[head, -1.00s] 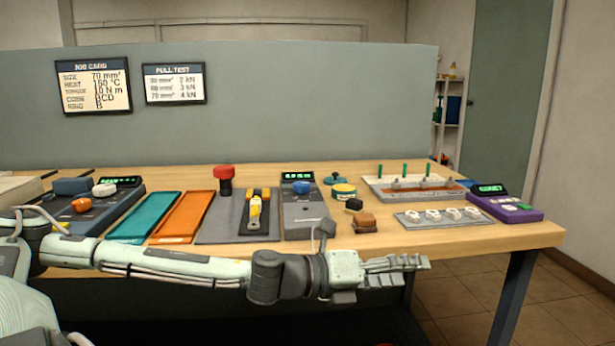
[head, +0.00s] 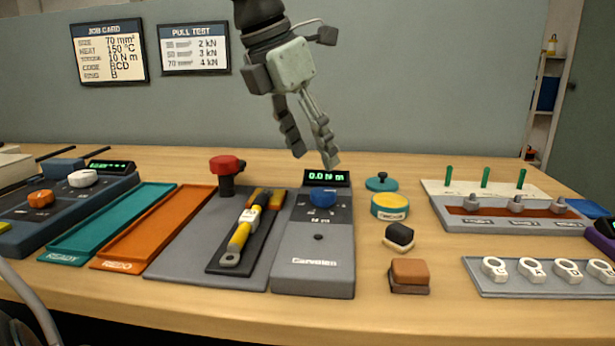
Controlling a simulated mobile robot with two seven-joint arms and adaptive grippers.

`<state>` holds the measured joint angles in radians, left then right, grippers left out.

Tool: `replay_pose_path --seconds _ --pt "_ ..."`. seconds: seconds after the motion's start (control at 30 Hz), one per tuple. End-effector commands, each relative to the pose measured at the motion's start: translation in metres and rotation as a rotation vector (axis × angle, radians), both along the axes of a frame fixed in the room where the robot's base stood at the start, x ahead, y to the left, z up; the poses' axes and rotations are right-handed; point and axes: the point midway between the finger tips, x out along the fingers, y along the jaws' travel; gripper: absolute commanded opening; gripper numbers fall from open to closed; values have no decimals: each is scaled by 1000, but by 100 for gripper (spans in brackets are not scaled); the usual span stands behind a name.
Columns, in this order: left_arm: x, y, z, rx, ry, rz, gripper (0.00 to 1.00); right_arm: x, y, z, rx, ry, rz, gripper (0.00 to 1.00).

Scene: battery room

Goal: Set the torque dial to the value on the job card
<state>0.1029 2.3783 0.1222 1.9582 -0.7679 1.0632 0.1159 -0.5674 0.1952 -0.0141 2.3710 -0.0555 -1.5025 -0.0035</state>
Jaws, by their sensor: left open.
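The torque unit (head: 314,263) is a grey box in the middle of the bench. Its blue torque dial (head: 323,198) sits on the upper face, below a green display (head: 327,177) that seems to read 0.0 N m. The job card (head: 109,52) on the partition lists size 70 mm², heat 150 °C, torque 10 N m, code BCD and ring B. My left gripper (head: 316,161) hangs from the top of the view with its fingers pointing down, open and empty, above and slightly left of the dial and not touching it. My right gripper is out of view.
Orange (head: 157,228) and teal (head: 112,222) trays lie further left. A yellow round tin (head: 390,206), black block (head: 399,236) and brown block (head: 410,274) are to the right.

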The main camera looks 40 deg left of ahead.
Motion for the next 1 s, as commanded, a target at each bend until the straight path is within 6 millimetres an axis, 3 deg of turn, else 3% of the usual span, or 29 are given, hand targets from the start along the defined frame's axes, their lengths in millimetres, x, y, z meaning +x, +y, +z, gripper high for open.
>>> replay_pose_path --seconds 0.13,0.4,0.6,0.93,1.0 --pt "0 3 -5 25 14 16 56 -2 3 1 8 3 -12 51" --pt "16 -1 -46 23 16 13 56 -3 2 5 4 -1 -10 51" --pt "24 -3 -66 22 14 13 56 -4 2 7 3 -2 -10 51" --pt "26 -4 -69 21 11 13 56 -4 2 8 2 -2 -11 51" --pt "26 -4 -69 20 11 12 48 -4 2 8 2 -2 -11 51"
